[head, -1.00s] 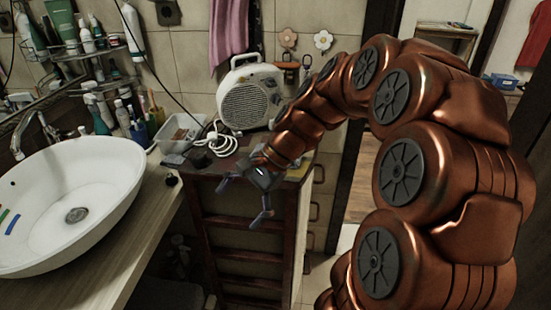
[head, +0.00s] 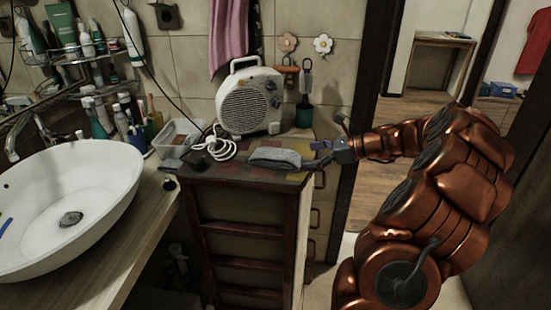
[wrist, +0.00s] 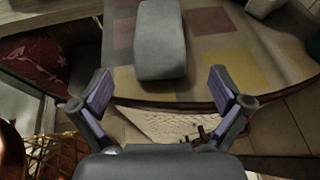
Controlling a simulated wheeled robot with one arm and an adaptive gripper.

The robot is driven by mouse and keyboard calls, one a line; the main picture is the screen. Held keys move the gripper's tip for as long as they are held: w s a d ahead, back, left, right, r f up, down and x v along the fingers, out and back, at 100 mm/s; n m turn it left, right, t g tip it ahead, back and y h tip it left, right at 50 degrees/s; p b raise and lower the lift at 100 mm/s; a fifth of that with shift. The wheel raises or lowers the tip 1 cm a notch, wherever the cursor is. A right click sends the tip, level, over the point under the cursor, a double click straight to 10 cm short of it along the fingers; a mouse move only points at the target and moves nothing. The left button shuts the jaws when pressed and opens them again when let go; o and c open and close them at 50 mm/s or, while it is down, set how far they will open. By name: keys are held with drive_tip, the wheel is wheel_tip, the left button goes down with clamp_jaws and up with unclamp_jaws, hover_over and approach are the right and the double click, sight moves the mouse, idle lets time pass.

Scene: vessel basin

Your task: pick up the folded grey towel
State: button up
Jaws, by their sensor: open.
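The folded grey towel (head: 275,158) lies flat on top of the dark wooden cabinet (head: 246,235), near its front right part. In the wrist view the towel (wrist: 159,40) is a long grey block, centred ahead of the jaws and running out of the top of the picture. My gripper (head: 330,143) is at the right end of the cabinet top, just right of the towel. In the wrist view my gripper (wrist: 162,92) has its two fingers spread wide with nothing between them. The towel's near end lies just beyond the fingertips.
A white fan heater (head: 249,100) and a coiled white cable (head: 218,147) stand behind and left of the towel. A clear plastic box (head: 178,136) is at the back left. The white basin (head: 95,190) is at left. A doorway opens at right.

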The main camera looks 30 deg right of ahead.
sight(298, 155)
drive_tip(key=shift+r+p+x, duration=0.15)
drive_tip(key=shift+p+x, duration=0.1)
drive_tip(key=shift+x, duration=1.4)
drive_tip(key=shift+r+p+x, duration=0.15)
drive_tip(key=shift+p+x, duration=0.1)
drive_tip(key=shift+x, duration=1.35)
drive_tip(key=shift+w, duration=0.15)
drive_tip(key=c, duration=1.2)
drive_tip(key=shift+r, duration=0.1)
